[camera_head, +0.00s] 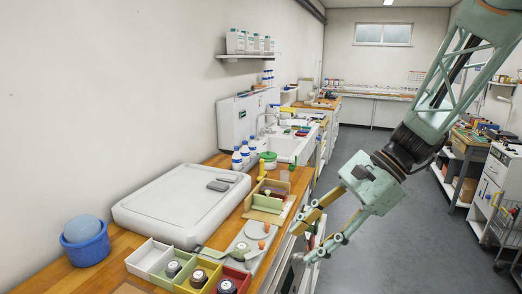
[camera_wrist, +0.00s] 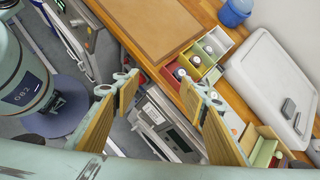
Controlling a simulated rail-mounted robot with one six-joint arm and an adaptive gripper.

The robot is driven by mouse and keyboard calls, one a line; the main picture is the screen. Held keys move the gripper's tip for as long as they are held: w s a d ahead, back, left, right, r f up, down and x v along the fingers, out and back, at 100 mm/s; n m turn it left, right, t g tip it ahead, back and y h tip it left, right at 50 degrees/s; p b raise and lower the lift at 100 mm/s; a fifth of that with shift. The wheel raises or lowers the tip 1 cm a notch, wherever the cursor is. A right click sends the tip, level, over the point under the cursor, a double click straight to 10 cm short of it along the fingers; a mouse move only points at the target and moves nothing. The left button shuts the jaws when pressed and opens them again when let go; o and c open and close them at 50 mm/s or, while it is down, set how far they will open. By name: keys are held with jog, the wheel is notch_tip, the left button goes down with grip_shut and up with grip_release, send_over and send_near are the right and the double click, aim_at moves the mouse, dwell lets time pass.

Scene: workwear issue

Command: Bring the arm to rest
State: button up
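My gripper (camera_head: 308,235) hangs over the aisle just right of the wooden counter's front edge in the head view. Its two wood-coloured finger pads stand well apart, also in the wrist view (camera_wrist: 160,105), with nothing between them. Behind the gap in the wrist view is a grey appliance front (camera_wrist: 163,130) below the counter. My arm comes down from the upper right of the head view, bent at the wrist.
A sink (camera_head: 290,146) lies farther back. The grey floor (camera_head: 375,245) is open; a white cabinet (camera_head: 492,185) stands at right.

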jog(key=s+d+r+n+t+h, duration=0.1)
jog(key=s+d+r+n+h, duration=0.2)
jog(key=s, duration=0.6)
jog(key=s+d+r+n+t+h, duration=0.2)
jog(key=s+n, duration=0.4)
jog(key=s, duration=0.3)
jog(key=s+d+r+n+t+h, duration=0.1)
jog(key=s+d+r+n+h, duration=0.2)
jog(key=s, duration=0.6)
jog(key=shift+d+r+n+t+h, duration=0.35)
jog(key=shift+d+r+n, duration=0.35)
jog(key=shift+d+r, duration=0.25)
jog(key=shift+a, duration=0.1)
